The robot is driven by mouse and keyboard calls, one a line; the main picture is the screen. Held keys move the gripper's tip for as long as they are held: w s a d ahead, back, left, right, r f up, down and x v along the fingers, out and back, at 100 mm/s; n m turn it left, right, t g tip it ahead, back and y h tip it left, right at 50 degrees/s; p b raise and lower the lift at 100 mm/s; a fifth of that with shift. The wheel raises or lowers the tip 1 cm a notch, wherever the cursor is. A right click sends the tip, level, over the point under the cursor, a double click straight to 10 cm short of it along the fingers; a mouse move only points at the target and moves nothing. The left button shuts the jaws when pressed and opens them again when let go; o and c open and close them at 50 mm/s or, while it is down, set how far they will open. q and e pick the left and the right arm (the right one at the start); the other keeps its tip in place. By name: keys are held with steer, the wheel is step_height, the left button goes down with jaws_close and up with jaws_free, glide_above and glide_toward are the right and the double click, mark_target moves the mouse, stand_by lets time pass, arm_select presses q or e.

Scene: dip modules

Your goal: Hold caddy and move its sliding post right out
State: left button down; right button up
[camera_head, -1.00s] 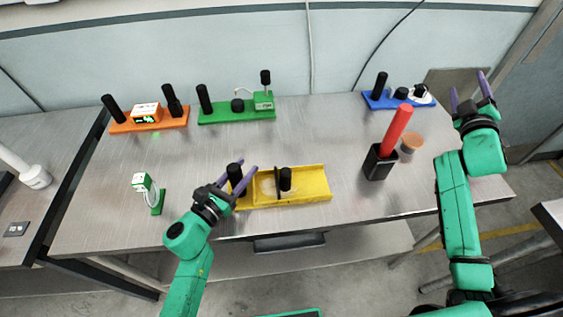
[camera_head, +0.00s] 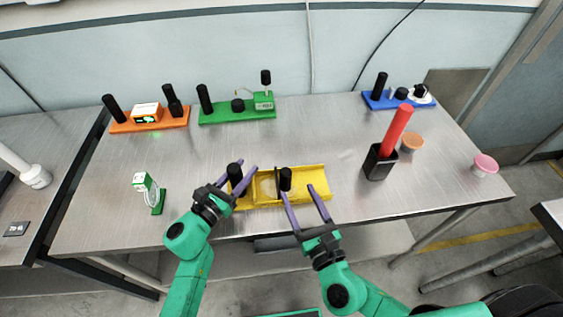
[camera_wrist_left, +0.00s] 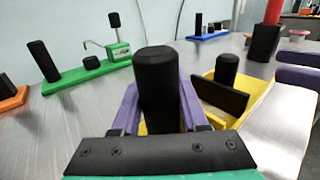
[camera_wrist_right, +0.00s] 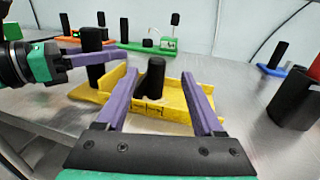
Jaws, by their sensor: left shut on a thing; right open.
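The yellow caddy (camera_head: 312,196) lies near the front edge of the table, with a black upright handle (camera_head: 234,172) at its left end. A black sliding post (camera_head: 285,180) with a dark plate stands near its middle; it also shows in the right wrist view (camera_wrist_right: 155,76). My left gripper (camera_head: 240,180) is shut on the black handle, which fills its fingers in the left wrist view (camera_wrist_left: 156,85). My right gripper (camera_head: 303,190) is open and empty at the caddy's front side. In the right wrist view its fingers lie either side of the post, apart from it.
A black holder (camera_head: 379,162) with a red rod stands right of the caddy. Orange (camera_head: 150,118), green (camera_head: 235,113) and blue (camera_head: 390,101) modules stand at the back. A small green stand (camera_head: 157,202) is at the left. Orange (camera_head: 412,141) and pink (camera_head: 485,164) cups are at the right.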

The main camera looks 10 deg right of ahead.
mark_target(284, 167)
steer(key=shift+s+a+f, duration=0.1)
steer(key=shift+a+f, duration=0.1)
steer(key=shift+f, duration=0.05)
steer(key=x, duration=1.2)
steer(key=shift+f, duration=0.1)
steer(key=shift+s, duration=0.1)
jaws_close()
steer(key=shift+d, duration=0.1)
stand_by(0.4)
